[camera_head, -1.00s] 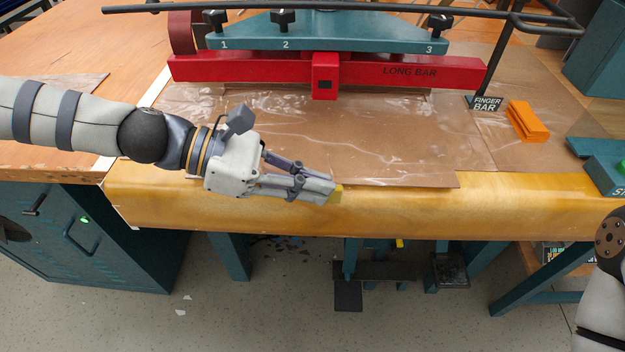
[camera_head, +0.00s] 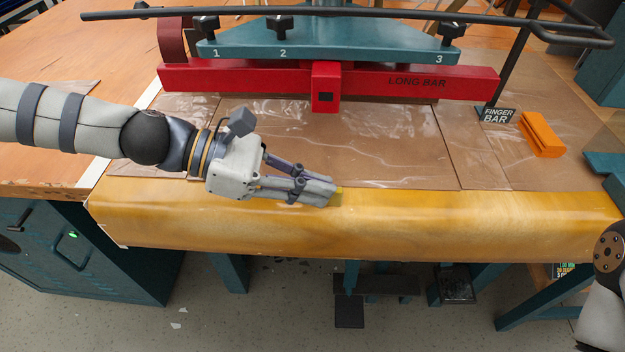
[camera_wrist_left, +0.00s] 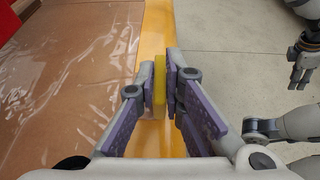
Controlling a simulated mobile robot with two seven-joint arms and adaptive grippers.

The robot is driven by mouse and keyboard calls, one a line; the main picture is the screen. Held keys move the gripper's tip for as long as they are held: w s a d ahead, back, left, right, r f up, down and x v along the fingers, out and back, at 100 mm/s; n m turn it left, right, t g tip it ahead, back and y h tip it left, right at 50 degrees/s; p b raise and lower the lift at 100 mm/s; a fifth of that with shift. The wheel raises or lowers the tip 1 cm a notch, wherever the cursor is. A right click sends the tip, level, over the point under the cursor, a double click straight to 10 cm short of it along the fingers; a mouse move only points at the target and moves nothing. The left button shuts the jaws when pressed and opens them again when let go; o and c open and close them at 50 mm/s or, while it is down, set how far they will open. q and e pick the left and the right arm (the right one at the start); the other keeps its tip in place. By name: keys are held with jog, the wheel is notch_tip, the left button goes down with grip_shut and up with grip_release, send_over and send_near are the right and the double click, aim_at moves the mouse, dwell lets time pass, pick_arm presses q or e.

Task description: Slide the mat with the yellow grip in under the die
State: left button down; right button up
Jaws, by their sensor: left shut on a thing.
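The mat (camera_head: 390,150) is a clear brownish sheet lying flat on the bench; it also shows in the left wrist view (camera_wrist_left: 75,75). Its front edge is near the bench's rounded yellow edge, and its far part reaches the red LONG BAR die (camera_head: 240,80). Whether it passes beneath the die is hard to tell. My left gripper (camera_head: 335,195) is at the mat's front edge, shut on the yellow grip (camera_wrist_left: 159,82), which stands between its fingertips. My right gripper (camera_wrist_left: 299,72) hangs over the floor in the left wrist view, its finger gap unclear.
A teal clamp beam (camera_head: 330,48) numbered 1, 2, 3 sits above the die. A dark rail (camera_head: 380,13) crosses above it. A FINGER BAR label (camera_head: 496,115) and an orange block (camera_head: 542,135) are at the right. The rounded yellow bench edge (camera_head: 450,220) runs along the front.

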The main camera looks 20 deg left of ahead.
pick_arm(q)
jog(key=c, duration=1.6)
grip_release()
